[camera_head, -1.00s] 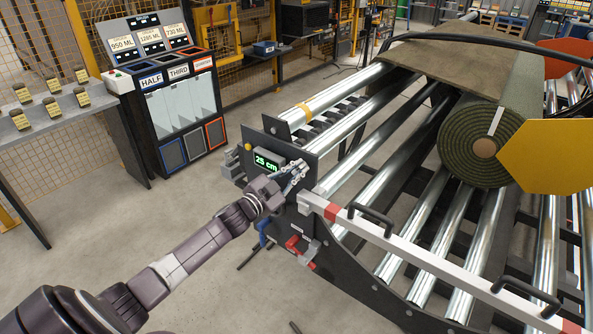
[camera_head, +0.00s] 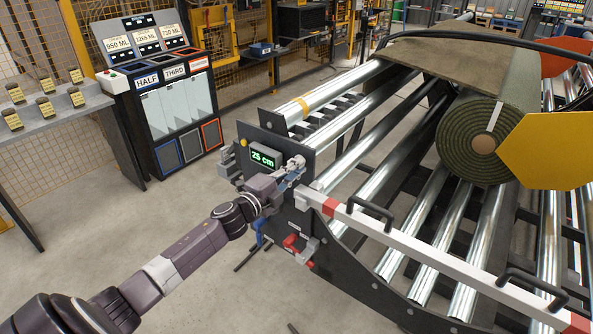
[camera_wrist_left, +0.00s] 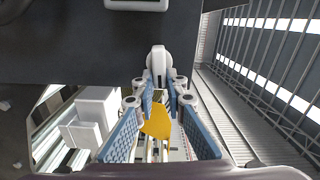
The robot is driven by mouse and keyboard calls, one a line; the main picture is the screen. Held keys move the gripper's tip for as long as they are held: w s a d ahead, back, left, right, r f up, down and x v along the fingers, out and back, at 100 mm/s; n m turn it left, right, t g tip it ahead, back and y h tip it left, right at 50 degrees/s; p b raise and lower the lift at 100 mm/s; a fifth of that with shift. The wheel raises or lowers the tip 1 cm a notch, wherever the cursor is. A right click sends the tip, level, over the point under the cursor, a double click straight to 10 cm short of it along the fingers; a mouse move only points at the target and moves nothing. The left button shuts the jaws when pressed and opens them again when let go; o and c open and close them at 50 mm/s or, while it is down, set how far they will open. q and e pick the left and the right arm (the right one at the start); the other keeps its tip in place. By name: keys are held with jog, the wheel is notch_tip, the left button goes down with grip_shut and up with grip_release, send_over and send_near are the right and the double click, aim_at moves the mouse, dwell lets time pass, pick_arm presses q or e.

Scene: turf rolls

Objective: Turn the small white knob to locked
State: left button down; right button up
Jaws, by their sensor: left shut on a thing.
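My left gripper (camera_head: 291,171) is at the black end panel (camera_head: 291,217) of the roller machine, just right of the display reading 25 cm (camera_head: 265,157). In the left wrist view, its two blue-padded fingers (camera_wrist_left: 160,100) close at their tips on the small white knob (camera_wrist_left: 158,60). The knob's rounded end shows past the tips; the rest is hidden between the fingers. In the head view I cannot clearly tell the knob from the gripper. I cannot read any lock marking. My right gripper is in neither view.
A white bar with red bands (camera_head: 415,255) runs right from beside the gripper. A red-handled clamp (camera_head: 297,247) sits below. The floor left of the machine is open.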

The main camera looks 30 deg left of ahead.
pick_arm(q)
jog(key=shift+f+m, duration=0.2)
jog(key=shift+m, duration=0.5)
jog(key=c, duration=2)
grip_release()
jog(key=shift+o, duration=0.2)
jog(key=s, duration=1.2)
jog(key=shift+a, duration=0.4)
